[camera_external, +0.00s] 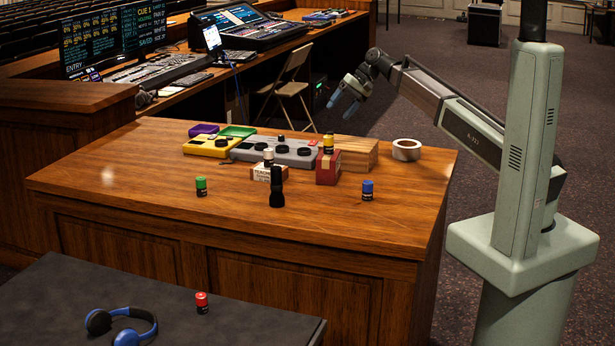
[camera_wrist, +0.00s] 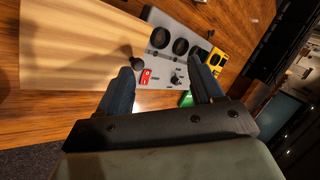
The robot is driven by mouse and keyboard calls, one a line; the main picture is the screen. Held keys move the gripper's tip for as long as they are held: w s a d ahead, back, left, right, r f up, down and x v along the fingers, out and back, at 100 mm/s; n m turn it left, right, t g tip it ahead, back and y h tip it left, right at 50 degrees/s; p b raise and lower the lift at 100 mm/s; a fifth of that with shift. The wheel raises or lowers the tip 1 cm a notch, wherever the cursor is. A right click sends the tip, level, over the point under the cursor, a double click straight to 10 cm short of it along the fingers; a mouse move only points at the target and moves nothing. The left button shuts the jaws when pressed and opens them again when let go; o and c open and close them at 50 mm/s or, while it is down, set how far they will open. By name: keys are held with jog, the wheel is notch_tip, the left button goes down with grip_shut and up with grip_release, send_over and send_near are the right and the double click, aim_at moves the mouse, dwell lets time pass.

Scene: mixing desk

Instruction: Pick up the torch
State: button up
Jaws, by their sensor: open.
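The torch (camera_external: 276,187) is black and stands upright on the wooden desk, near the front middle, in the external view. It stands just in front of a small white-and-red box (camera_external: 262,173). I cannot make out the torch in the wrist view. My gripper (camera_external: 343,106) is open and empty, high above the back right of the desk, well apart from the torch. In the wrist view its two blue fingers are spread (camera_wrist: 160,64), with the grey control box (camera_wrist: 165,22) beyond them.
A red box (camera_external: 328,170) with a yellow battery on top, a wooden block (camera_external: 357,153) and tape (camera_external: 406,150) are right of the torch. Green (camera_external: 201,187) and blue (camera_external: 367,190) batteries flank it. The yellow control box (camera_external: 206,146) is behind.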

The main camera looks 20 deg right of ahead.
jog(key=s+a+r+n+g, duration=0.1)
jog(key=s+a+r+n, duration=0.2)
jog(key=s+a, duration=0.55)
jog(key=n+t+h, duration=0.2)
jog(key=n+h, duration=0.2)
jog(key=n, duration=0.4)
send_near(278, 168)
jog(key=x, duration=0.4)
jog(key=d+x, duration=0.1)
jog(key=x, duration=0.2)
jog(key=shift+w+d+f, duration=0.1)
jog(key=shift+y, duration=0.3)
jog(key=shift+a+x, duration=0.2)
jog(key=shift+x, duration=1.1)
jog(key=shift+a+x, duration=0.15)
jog(key=shift+x, duration=1.15)
jog(key=shift+c, duration=0.4)
jog(key=c, duration=1.1)
jog(key=shift+r, duration=0.25)
